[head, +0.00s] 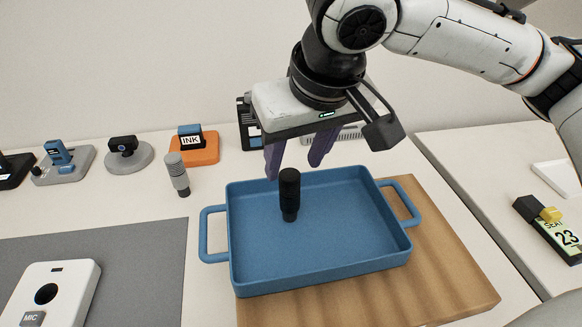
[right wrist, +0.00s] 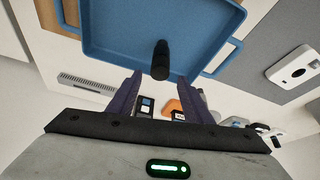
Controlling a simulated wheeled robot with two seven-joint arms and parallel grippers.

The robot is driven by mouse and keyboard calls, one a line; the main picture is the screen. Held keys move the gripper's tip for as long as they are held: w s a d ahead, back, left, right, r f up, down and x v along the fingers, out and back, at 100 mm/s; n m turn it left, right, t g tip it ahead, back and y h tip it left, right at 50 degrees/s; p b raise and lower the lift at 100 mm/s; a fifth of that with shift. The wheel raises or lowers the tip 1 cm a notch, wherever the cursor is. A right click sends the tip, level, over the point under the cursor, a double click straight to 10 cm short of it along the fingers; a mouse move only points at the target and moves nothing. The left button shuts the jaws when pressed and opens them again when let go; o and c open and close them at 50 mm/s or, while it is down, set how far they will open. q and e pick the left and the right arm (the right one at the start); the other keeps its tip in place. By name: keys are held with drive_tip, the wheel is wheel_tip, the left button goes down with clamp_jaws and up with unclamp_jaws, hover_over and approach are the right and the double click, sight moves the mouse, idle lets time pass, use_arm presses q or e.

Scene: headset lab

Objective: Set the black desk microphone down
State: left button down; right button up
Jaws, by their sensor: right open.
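The black desk microphone (head: 289,194) stands upright inside the blue tray (head: 340,262), left of its middle. My right gripper (head: 295,165) is open and empty above the tray's far edge, behind the microphone in the head view. In the right wrist view the microphone (right wrist: 161,60) shows beyond the fingertips (right wrist: 157,82), apart from them, with the tray (right wrist: 110,35) around it. My left gripper is not in view.
The tray sits on a wooden board (head: 450,270). A grey microphone (head: 177,173) stands left of the tray. A white MIC holder (head: 70,285) lies on a grey mat (head: 140,260). An orange INK stand (head: 203,150) and other stands line the back.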

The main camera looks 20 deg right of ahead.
drive_tip(key=v, duration=0.7)
drive_tip(key=shift+p, duration=0.35)
